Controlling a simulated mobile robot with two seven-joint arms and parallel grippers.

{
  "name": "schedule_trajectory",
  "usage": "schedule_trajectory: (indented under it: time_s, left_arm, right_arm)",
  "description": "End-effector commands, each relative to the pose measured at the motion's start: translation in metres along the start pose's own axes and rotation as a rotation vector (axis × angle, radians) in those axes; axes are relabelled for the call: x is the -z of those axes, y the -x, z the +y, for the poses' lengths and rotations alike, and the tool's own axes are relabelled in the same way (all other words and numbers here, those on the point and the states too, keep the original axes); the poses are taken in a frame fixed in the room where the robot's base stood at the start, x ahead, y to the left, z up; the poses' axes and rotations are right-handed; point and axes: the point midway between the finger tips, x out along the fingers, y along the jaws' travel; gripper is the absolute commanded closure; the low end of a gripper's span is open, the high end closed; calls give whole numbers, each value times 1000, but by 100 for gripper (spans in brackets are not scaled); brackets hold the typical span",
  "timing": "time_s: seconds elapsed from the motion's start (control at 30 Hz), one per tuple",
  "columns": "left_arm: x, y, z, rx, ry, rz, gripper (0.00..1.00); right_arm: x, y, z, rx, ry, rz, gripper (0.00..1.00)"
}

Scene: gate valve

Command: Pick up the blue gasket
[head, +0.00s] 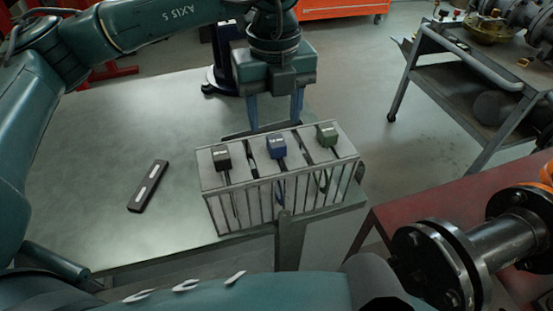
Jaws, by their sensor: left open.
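The blue gasket shows as a blue block-like tab (277,147) in the middle slot of a grey slotted rack (240,184). The part below the tab is mostly hidden by the rack's bars. My left gripper (274,118) is open and empty, pointing down just behind the rack in the picture. Its two fingers are spread apart, above and beyond the blue tab, and do not appear to touch it. My right gripper is not in view.
A black tab (221,159) and a green tab (327,134) stand in the rack on either side of the blue one. A dark flat bar (148,186) lies on the metal table (110,130). A flanged pipe (445,262) stands at lower right, and a cart (450,85) at upper right.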

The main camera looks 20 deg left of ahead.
Motion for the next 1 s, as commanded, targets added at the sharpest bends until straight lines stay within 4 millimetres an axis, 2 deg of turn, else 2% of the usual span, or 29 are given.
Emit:
schedule_trajectory:
  time_s: [0.3, 0.6, 1.0]
  left_arm:
    - [-1, -44, -3, -3, 0, 3, 47]
    - [-1, -49, -3, -1, 0, 1, 47]
    - [-1, -48, -3, -1, 0, 1, 80]
  right_arm:
    - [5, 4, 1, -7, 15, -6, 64]
    - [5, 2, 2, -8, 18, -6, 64]
    - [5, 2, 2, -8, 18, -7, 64]
